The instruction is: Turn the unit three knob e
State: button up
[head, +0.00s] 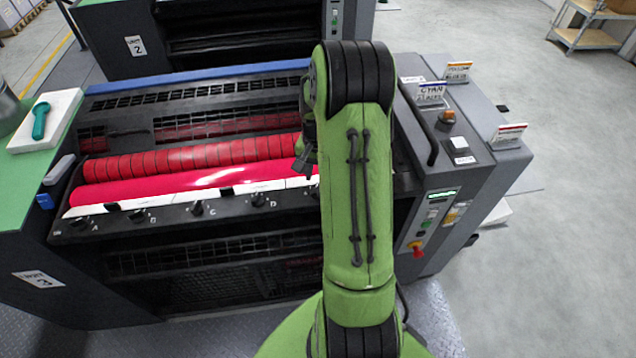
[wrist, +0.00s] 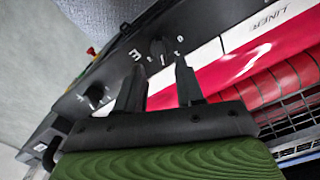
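The unit three knob e (wrist: 158,46) is a small black knob on the dark control strip in the wrist view, with a white letter E and small scale marks beside it. My gripper (wrist: 161,64) is open, and its two black fingers point toward this knob. The knob shows just beyond the gap between the fingertips; whether they touch it I cannot tell. In the head view my gripper (head: 305,160) is mostly hidden behind my green arm, and knob e is hidden there too.
Knobs A (head: 80,222), C (head: 196,208) and D (head: 257,200) sit along the same strip. Another knob (wrist: 95,95) is beside E in the wrist view. Red rollers (head: 190,160) lie behind the strip. A control cabinet (head: 440,200) stands on the right.

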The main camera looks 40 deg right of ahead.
aim_at(316, 186)
notch_tip(316, 186, down, 4)
jog(key=shift+f, duration=0.25)
jog(key=shift+a, duration=0.1)
grip_shut()
jog(key=shift+w+n, duration=0.1)
jog(key=shift+n, duration=0.2)
jog(key=n+b, duration=0.2)
jog(key=n, duration=0.1)
jog(key=shift+w+n, duration=0.1)
jog(key=shift+n, duration=0.2)
jog(key=n+b, duration=0.1)
jog(key=n, duration=0.4)
jog(key=shift+a+b, duration=0.1)
jog(key=shift+b, duration=0.25)
jog(key=shift+r+n, duration=0.1)
jog(key=shift+n, duration=0.3)
grip_release()
